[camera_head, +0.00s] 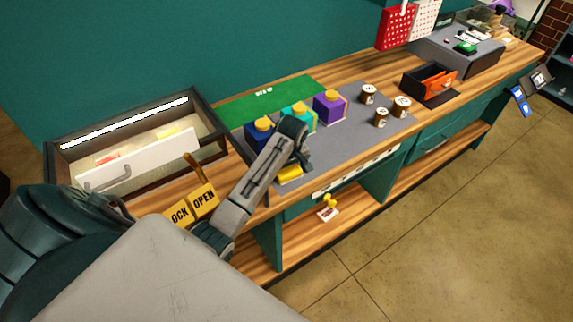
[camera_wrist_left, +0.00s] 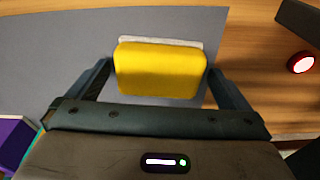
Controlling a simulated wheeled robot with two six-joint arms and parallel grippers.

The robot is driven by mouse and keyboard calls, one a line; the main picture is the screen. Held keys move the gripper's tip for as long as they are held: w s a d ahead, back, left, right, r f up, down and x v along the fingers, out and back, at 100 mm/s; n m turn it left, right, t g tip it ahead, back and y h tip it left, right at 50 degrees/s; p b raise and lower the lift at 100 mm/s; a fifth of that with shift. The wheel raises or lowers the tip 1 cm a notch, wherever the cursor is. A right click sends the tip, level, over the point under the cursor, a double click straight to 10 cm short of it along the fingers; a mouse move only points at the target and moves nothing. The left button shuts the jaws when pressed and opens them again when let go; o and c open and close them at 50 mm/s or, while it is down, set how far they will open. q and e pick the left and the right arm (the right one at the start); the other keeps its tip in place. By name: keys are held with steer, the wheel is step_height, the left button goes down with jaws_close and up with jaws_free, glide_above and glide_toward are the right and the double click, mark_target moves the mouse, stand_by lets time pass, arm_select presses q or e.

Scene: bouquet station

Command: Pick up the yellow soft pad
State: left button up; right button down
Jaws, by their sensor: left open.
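The yellow soft pad (camera_head: 290,173) lies on the grey mat near the bench's front edge, partly hidden by my left arm in the head view. In the left wrist view the pad (camera_wrist_left: 160,70) is a rounded yellow block with a pale strip along its far edge. My left gripper (camera_head: 290,160) is over the pad, pointing down. In the left wrist view its fingers are open, one on each side of the pad, with a small gap visible at each side. My right gripper is not in view.
Blue, teal (camera_head: 303,118) and purple (camera_head: 329,107) boxes with yellow tops stand behind the pad on the grey mat (camera_head: 345,131). Several small jars (camera_head: 381,117) stand to the right. An open-topped drawer box (camera_head: 215,150) is at left, with lock/open signs (camera_head: 203,199) before it.

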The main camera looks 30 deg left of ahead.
mark_target(287, 169)
arm_select(q)
steer(key=shift+w+a+f, duration=0.15)
steer(key=shift+w+f, duration=0.05)
steer(key=shift+f, duration=0.15)
steer(key=shift+s+d+r, duration=0.15)
steer(key=shift+d+r, duration=0.05)
steer(key=shift+d, duration=0.1)
steer(key=shift+s+d+r, duration=0.1)
steer(key=shift+d+r, duration=0.05)
steer(key=shift+c, duration=1.3)
steer(key=c, duration=0.7)
steer(key=shift+c, duration=0.3)
steer(key=shift+r, duration=0.1)
steer(key=r+b, duration=0.1)
steer(key=r, duration=0.1)
steer(key=r+b, duration=0.1)
steer(key=r, duration=0.1)
steer(key=r+b, duration=0.1)
steer(key=r, duration=0.1)
steer(key=shift+a, duration=0.25)
step_height(287, 169, up, 3)
steer(key=shift+d+r+p, duration=0.1)
steer(key=shift+p, duration=0.8)
steer(key=shift+r, duration=0.25)
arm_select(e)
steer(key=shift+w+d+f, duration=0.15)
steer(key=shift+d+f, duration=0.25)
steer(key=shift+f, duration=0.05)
